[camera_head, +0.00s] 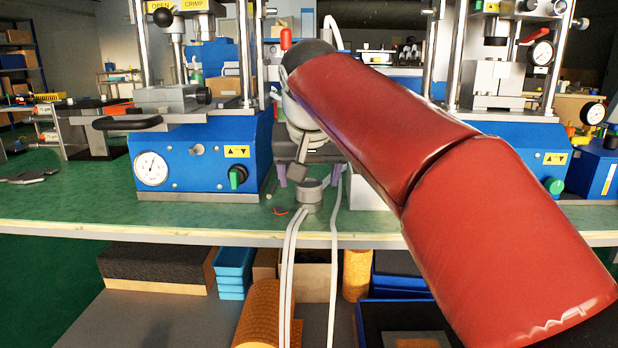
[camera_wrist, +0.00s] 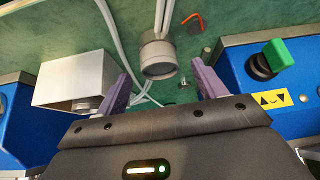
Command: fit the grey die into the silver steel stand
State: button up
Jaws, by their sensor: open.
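A grey cylinder (camera_head: 309,197), which looks like the grey die, stands upright near the bench's front edge. My gripper (camera_head: 310,176) is open and empty, with purple fingers pointing down. In the wrist view its fingertips (camera_wrist: 161,75) are spread wide, and the cylinder appears just ahead of the gap, apart from both. I cannot tell for sure which part is the silver steel stand. A smaller grey round part (camera_wrist: 86,103) sits at the open white box.
Blue press bases (camera_head: 205,160) and (camera_head: 520,155) flank the gripper. The white box (camera_wrist: 72,75) is close to one finger. Pale cables (camera_head: 289,250) run beside the cylinder and over the bench edge. A small red and black item (camera_wrist: 193,22) lies nearby.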

jog(key=p+v, duration=0.1)
jog(key=v, duration=0.5)
